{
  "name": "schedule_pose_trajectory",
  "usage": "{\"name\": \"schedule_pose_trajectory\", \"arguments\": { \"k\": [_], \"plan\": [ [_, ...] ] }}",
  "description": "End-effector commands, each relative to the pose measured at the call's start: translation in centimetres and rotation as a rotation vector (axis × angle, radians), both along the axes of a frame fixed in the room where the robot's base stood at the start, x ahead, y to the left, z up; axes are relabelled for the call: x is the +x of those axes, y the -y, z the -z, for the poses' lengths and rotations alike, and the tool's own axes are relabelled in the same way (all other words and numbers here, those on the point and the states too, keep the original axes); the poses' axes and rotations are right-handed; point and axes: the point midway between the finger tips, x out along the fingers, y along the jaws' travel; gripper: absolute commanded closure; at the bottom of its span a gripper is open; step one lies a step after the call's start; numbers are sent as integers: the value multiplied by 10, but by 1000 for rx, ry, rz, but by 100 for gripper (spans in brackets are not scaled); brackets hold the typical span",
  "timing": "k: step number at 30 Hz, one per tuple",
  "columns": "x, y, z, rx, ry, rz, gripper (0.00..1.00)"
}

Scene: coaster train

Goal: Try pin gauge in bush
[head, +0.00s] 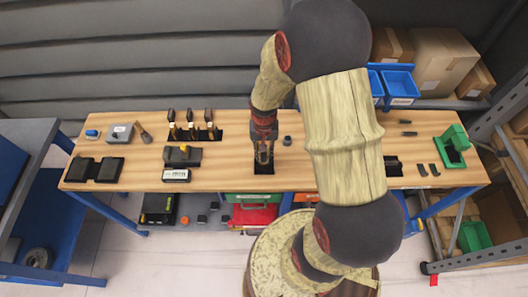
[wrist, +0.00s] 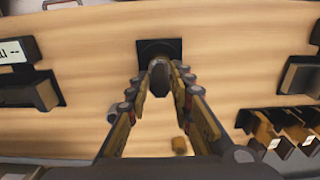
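My gripper (wrist: 160,84) points down over the middle of the bench. Its two fingertips close on the sides of a dark grey rounded cylinder (wrist: 158,72), which looks like the bush. The gripper also shows in the head view (head: 264,158). The cylinder is over or in a black square fixture (wrist: 175,47); I cannot tell whether it is seated. The fixture also shows in the head view (head: 264,170). Several pin gauges with black handles and brass-coloured parts (head: 190,130) stand upright in a black rack at the back left, apart from my gripper.
A black block with a white display (head: 176,175) stands left of the fixture. A small dark cylinder (head: 287,141) stands just right of my gripper. A green device (head: 453,148) is at the right end. My arm hides part of the bench right of centre.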

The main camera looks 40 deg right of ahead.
Motion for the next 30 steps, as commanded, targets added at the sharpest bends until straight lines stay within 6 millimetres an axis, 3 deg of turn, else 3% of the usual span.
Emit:
{"name": "schedule_pose_trajectory", "arguments": {
  "k": [6, 17, 23, 30],
  "plan": [
    [0, 0, 0, 0, 0, 0, 63],
    [0, 0, -3, -1, 1, 0, 63],
    [1, 0, -30, -1, 4, 0, 63],
    [1, 0, -80, -2, 5, 0, 63]
  ]
}}
